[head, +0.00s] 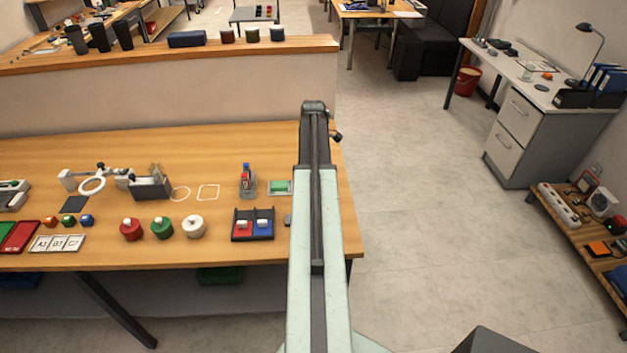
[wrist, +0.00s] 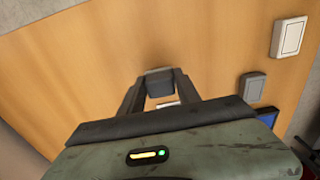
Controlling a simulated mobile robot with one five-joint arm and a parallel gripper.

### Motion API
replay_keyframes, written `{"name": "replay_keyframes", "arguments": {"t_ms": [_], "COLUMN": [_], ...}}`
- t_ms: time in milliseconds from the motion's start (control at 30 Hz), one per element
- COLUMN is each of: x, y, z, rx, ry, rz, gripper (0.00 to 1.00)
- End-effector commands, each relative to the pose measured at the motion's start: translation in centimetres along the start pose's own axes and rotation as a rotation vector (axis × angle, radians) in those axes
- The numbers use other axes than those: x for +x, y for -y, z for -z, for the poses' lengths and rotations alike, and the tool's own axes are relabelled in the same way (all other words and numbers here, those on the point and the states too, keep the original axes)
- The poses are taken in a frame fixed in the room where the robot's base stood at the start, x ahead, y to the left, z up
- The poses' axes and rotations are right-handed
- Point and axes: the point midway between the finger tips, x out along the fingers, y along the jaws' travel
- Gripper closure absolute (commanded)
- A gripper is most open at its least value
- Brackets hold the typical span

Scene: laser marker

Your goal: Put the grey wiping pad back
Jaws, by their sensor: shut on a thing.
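My gripper (wrist: 160,92) is shut on a dark grey block (wrist: 157,82), which I take to be the grey wiping pad. It sits between the two fingers, over the bare wooden table (wrist: 75,75) near its right end. I cannot tell whether the pad touches the table. A small white patch (wrist: 168,104) shows just below the pad, between the fingers. In the head view my arm covers this part of the table, and the pad and fingertips are hidden.
A small grey block (wrist: 252,87) and a white-framed plate (wrist: 290,37) lie right of my gripper. The tray with red and blue parts (head: 252,237) and a green-faced plate (head: 279,187) are left of my arm.

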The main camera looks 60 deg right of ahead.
Motion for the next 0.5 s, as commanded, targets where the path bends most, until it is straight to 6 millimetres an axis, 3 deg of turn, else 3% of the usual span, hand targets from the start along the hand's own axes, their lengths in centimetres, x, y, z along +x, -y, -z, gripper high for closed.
{"name": "replay_keyframes", "arguments": {"t_ms": [33,100,500], "x": [2.1,3.2,3.4], "y": [0.1,0.1,0.1], "z": [0.0,0.0,-0.1], "rx": [0.000,0.000,0.001], "ry": [0.000,0.000,0.000], "rz": [0.000,0.000,0.000], "gripper": [0.93,0.93,0.93]}}
